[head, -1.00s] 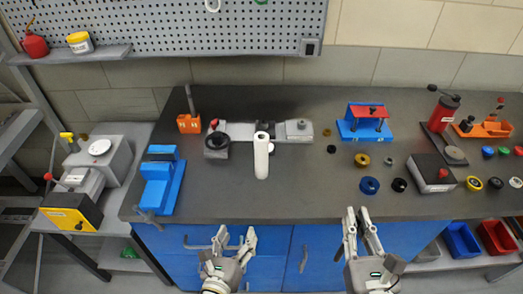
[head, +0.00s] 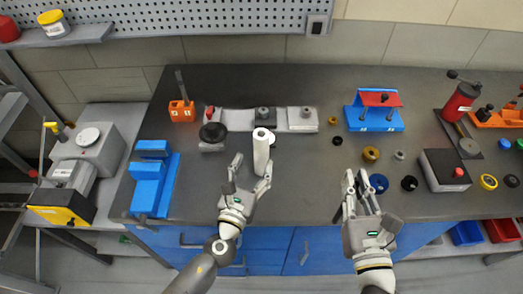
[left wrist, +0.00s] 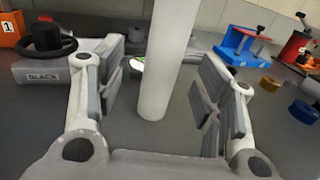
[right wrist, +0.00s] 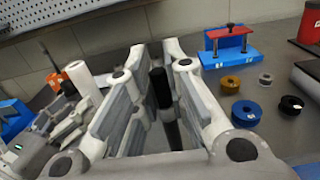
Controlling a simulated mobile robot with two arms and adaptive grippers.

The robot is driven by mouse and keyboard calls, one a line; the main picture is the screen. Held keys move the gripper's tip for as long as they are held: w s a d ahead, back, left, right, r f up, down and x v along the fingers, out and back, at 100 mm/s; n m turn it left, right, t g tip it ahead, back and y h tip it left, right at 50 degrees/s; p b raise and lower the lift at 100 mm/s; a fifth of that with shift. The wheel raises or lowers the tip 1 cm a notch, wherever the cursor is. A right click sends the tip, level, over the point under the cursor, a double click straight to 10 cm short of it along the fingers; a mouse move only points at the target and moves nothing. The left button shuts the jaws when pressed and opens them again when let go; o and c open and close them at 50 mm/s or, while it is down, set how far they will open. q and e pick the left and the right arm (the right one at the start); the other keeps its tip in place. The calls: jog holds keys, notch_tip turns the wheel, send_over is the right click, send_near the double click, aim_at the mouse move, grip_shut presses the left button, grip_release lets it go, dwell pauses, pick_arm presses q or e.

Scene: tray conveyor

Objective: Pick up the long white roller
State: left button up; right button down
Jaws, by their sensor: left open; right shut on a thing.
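My left gripper (head: 250,182) is open, low over the bench at the roller. In the left wrist view the roller (left wrist: 163,60) rises between the two spread fingers, with gaps on both sides. My right gripper (head: 356,182) is near the bench's front edge, to the right of the roller. In the right wrist view it is shut on a dark rod (right wrist: 161,88); the rod's lower part is partly hidden by the fingers.
A blue stepped block (head: 150,185) is to the left, and a blue fixture with a red top (head: 375,118) is at the back right. Several small rings, including a blue ring (head: 379,183), lie near my right gripper.

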aim_at(259, 159)
pick_arm(q)
jog(key=shift+d+f+x, duration=0.1)
jog(key=shift+d+x, duration=0.05)
jog(key=shift+x, duration=1.4)
jog(key=shift+d+f+x, duration=0.15)
jog(key=shift+x, duration=1.4)
jog(key=shift+s+r, duration=0.1)
jog(key=shift+s, duration=0.15)
jog(key=c, duration=0.4)
grip_shut()
